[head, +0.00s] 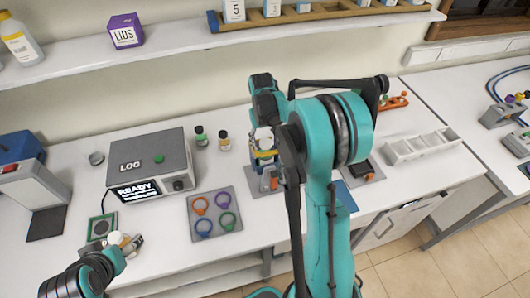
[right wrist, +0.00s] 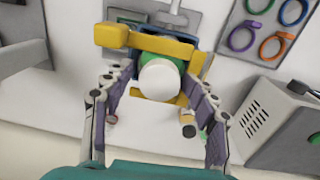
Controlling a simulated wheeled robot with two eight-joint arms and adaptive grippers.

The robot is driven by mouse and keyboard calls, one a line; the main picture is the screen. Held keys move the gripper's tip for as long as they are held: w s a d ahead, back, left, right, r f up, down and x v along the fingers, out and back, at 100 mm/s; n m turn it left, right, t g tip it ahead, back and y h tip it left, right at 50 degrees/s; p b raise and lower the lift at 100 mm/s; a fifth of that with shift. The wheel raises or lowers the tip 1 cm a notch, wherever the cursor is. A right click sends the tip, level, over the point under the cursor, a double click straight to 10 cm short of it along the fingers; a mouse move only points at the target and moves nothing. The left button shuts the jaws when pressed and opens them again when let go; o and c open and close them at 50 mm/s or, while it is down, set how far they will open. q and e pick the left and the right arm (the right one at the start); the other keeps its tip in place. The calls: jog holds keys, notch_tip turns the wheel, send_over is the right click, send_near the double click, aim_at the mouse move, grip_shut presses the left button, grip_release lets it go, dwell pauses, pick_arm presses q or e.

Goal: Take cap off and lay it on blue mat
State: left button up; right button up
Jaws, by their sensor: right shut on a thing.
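My right gripper (head: 265,150) is over the grey stand on the middle of the counter, mostly behind my own arm. In the right wrist view, its purple fingers (right wrist: 160,82) close on both sides of a round white cap (right wrist: 160,80) with green around it. A yellow clamp-like frame (right wrist: 165,46) surrounds the cap; whether the cap is loose from what lies under it cannot be told. The blue mat (head: 345,197) lies at the counter's front, right of my arm and partly hidden by it. My left gripper (head: 127,243) is low at the left; its jaws are unclear.
A grey LOG box (head: 150,160) reading READY stands at the left. A grey board with coloured rings (head: 215,212) lies front of centre. Two small bottles (head: 201,136) stand behind it. A white divided tray (head: 422,146) is at the right.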

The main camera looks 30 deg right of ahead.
aim_at(264, 143)
jog(key=shift+r, duration=0.1)
dwell(0.3)
jog(key=shift+w+r+p, duration=0.15)
jog(key=shift+r+p, duration=0.4)
jog(key=shift+r, duration=0.1)
notch_tip(264, 143, up, 7)
jog(key=p, duration=0.4)
jog(key=shift+f, duration=0.2)
jog(key=shift+f, duration=0.1)
jog(key=shift+s+a+f+b, duration=0.15)
jog(key=shift+s+a+b, duration=0.1)
jog(key=shift+b, duration=0.25)
jog(key=s+a+f+n+t+b, duration=0.1)
jog(key=s+a+f+t+b, duration=0.2)
jog(key=s+a+f+b, duration=0.4)
jog(key=s+a+f+n+t+b, duration=0.1)
jog(key=s+a+f+t+b, duration=0.3)
jog(key=b, duration=1.3)
jog(key=s+a+f, duration=0.4)
jog(key=s+f, duration=0.2)
jog(key=s, duration=0.1)
jog(key=shift+s+f+n+y, duration=0.25)
jog(key=shift+f+n+y, duration=0.05)
jog(key=shift+f+n, duration=0.1)
